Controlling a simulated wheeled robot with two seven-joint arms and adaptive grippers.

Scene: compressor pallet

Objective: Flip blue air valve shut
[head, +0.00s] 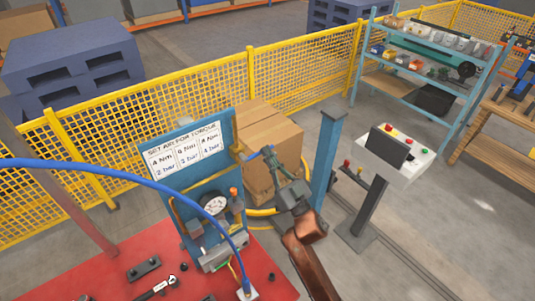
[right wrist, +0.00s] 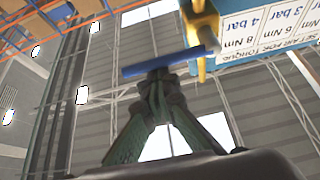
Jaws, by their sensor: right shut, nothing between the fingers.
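The blue air valve handle (right wrist: 168,62) shows in the right wrist view as a flat blue bar beside a yellow pipe (right wrist: 201,62). In the head view the handle (head: 252,156) is small, at the upper right of the blue panel (head: 180,148). My right gripper (head: 268,152) is shut and empty, with its fingertips at the handle. In the right wrist view the closed fingertips (right wrist: 157,78) lie just below the bar and overlap it. I cannot tell whether they touch it. My left gripper is not in view.
The panel carries a torque chart (head: 183,150) and a round gauge (head: 214,205). A blue hose (head: 130,170) arches over the red table (head: 130,260). A cardboard box (head: 270,135) stands behind my right gripper. A control pedestal (head: 398,155) and a blue post (head: 327,155) stand to the right.

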